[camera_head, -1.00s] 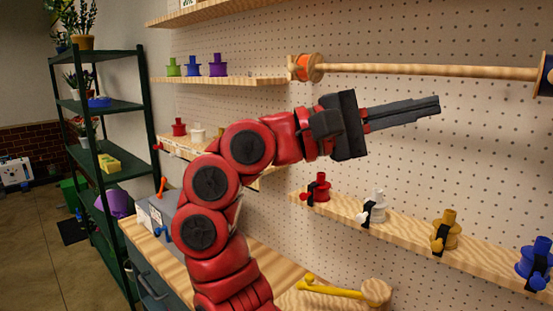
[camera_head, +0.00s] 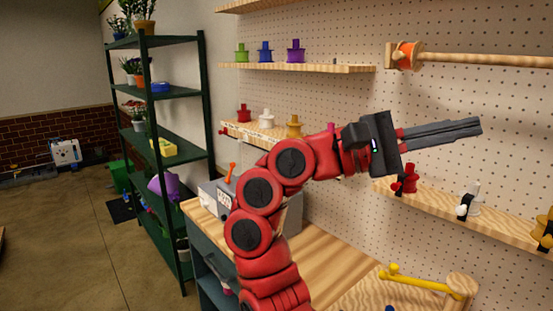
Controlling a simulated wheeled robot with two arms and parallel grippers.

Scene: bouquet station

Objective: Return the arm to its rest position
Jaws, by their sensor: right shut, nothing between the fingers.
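My right arm is red with dark joints and rises from the bottom middle of the head view, bent over to the right. Its gripper (camera_head: 478,130) is dark grey and points right, in front of the pegboard wall (camera_head: 345,105). The fingers lie together and hold nothing. The gripper is in the air above the right shelf (camera_head: 497,222) and below the wooden rod (camera_head: 490,60). My left gripper is not in the view.
A wooden workbench (camera_head: 335,262) lies below the arm, with a yellow-handled tool (camera_head: 420,283) on its right. Shelves of coloured spools line the wall. A dark green plant rack (camera_head: 178,185) stands at left. Open floor (camera_head: 65,240) lies at far left.

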